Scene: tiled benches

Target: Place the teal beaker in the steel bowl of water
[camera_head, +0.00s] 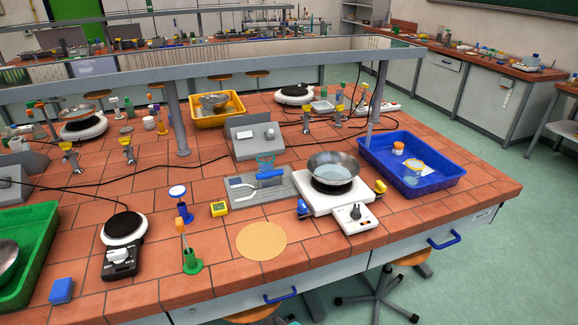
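A teal, see-through beaker (265,163) stands at the back of a grey board (245,197) near the middle of the bench; a blue-handled tool (270,174) partly covers it. A steel bowl (345,161) sits on a white hotplate (318,201) to the right of the board. The bowl looks to hold clear liquid. The beaker is outside the bowl, to its left. My gripper is not in view.
A blue tray (449,170) with small items is right of the hotplate. A grey box (246,146) stands behind the board. A round tan mat (261,240) lies in front. A grey shelf rail (225,72) on posts crosses above the bench. Black cables run over the tiles.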

